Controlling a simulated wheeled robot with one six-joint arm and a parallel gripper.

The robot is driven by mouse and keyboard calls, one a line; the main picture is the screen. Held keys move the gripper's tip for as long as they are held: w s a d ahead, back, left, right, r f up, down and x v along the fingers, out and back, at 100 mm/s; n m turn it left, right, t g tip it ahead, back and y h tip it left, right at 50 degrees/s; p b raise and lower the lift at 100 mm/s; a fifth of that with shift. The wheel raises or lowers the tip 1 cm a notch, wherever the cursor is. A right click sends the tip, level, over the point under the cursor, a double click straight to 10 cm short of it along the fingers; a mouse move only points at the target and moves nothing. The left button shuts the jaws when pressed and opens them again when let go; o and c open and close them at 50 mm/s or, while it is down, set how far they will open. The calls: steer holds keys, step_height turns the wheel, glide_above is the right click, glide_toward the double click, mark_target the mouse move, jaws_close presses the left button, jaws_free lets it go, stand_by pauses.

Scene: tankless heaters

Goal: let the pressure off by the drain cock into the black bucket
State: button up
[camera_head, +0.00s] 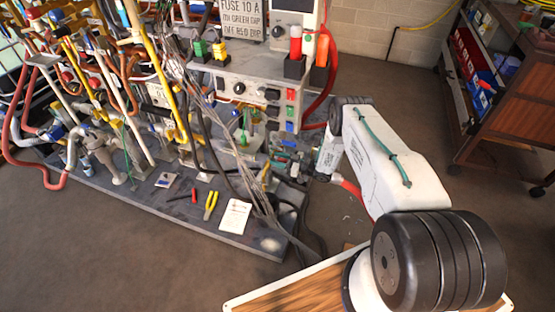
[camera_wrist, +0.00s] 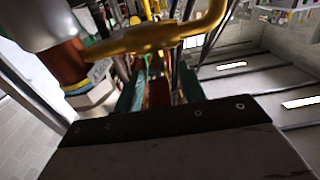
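My gripper (camera_wrist: 160,76) shows in the wrist view with two teal fingers standing apart, so it is open. A dark red piece (camera_wrist: 158,93) shows between the fingers, with gaps on both sides; I cannot tell what it is or how far away it lies. A yellow pipe (camera_wrist: 150,38) crosses just above the fingers. I cannot make out the drain cock for certain, nor a black bucket, in either view.
The grey bench base (camera_head: 165,205) carries crowded pipes, hoses and a control box (camera_head: 240,85). Red and yellow pliers (camera_head: 211,205) and a white paper (camera_head: 235,216) lie at its front. Dark cables hang near my arm. A wooden shelf cart (camera_head: 510,120) stands right. Floor is clear front left.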

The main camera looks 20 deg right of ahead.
steer(key=v, duration=0.7)
steer(key=shift+s+d, duration=0.15)
steer(key=shift+d, duration=0.1)
